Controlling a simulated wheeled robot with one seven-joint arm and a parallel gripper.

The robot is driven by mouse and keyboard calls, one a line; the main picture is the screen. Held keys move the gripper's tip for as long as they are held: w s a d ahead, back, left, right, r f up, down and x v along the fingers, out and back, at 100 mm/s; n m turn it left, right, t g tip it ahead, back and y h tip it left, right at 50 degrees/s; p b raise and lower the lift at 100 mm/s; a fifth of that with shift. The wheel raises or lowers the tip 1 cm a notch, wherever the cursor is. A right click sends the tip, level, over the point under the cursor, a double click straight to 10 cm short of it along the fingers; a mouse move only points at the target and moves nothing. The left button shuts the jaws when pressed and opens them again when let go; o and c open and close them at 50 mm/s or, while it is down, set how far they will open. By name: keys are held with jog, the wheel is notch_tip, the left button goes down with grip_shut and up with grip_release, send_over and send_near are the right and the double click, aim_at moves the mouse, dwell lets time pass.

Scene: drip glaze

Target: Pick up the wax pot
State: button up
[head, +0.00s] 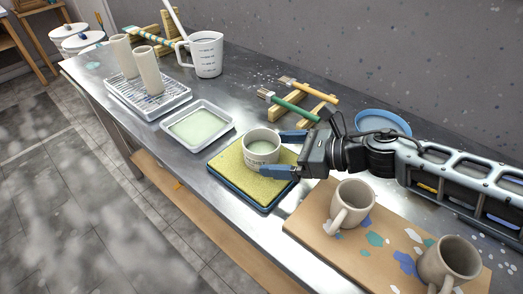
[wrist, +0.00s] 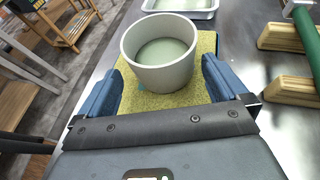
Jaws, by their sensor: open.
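The wax pot (head: 262,149) is a small pale round pot with writing on its side and a pale green surface inside. It stands upright on a yellow sponge-like pad in a blue tray (head: 238,194). In the wrist view the pot (wrist: 160,72) sits ahead of my palm, between two blue fingers. My gripper (head: 281,153) is open, low over the pad, with one finger on each side of the pot. In the wrist view my gripper (wrist: 163,82) shows a gap between each finger and the pot. The pot's side facing my palm is partly hidden in the head view.
A white tray of pale green liquid (head: 198,124) lies just left of the pad. Brushes on wooden rests (head: 290,106) lie behind. Two mugs (head: 349,205) (head: 449,262) stand on a paint-marked board (head: 300,230) at the front right. A measuring jug (head: 206,56) stands farther back.

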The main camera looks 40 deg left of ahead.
aim_at(262, 152)
jog(key=shift+p+x, duration=0.55)
jog(key=shift+x, duration=2.05)
jog(key=shift+w+r, duration=0.15)
jog(key=shift+w, duration=0.05)
jog(key=c, duration=1.1)
